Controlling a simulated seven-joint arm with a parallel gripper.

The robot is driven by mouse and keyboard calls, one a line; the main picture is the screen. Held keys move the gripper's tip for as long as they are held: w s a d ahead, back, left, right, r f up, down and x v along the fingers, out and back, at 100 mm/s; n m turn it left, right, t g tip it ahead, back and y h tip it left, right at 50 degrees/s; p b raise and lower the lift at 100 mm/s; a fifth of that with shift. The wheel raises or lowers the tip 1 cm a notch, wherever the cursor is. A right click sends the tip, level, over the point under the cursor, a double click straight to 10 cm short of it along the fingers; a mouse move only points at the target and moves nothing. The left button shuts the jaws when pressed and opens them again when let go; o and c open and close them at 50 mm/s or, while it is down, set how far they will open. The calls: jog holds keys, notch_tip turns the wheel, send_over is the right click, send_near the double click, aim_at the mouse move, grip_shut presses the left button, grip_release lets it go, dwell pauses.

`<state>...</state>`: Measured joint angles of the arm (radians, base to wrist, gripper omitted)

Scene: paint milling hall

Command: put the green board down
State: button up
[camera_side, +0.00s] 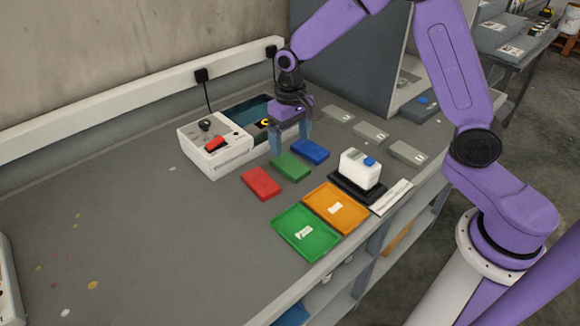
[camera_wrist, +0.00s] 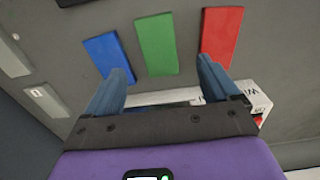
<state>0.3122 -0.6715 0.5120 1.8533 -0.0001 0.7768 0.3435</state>
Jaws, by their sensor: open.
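The green board (camera_side: 291,167) lies flat on the grey bench, between the red board (camera_side: 261,183) and the blue board (camera_side: 310,151). My gripper (camera_side: 291,146) is open with nothing between its fingers, pointing down behind the green board. In the wrist view the green board (camera_wrist: 156,44) lies beyond the gap between my fingertips (camera_wrist: 163,76), clear of both. The blue board (camera_wrist: 108,54) is to its left and the red board (camera_wrist: 221,34) to its right.
A green tray (camera_side: 306,246) and an orange tray (camera_side: 336,207) lie near the front edge. A white control box (camera_side: 215,160) is left of my gripper. Grey blocks (camera_side: 370,132) lie to the right. The left bench is mostly clear.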

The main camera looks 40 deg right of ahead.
aim_at(291, 165)
jog(key=shift+d+f, duration=0.1)
jog(key=shift+f, duration=3.8)
jog(key=c, duration=1.2)
jog(key=shift+c, duration=0.2)
jog(key=shift+r, duration=0.1)
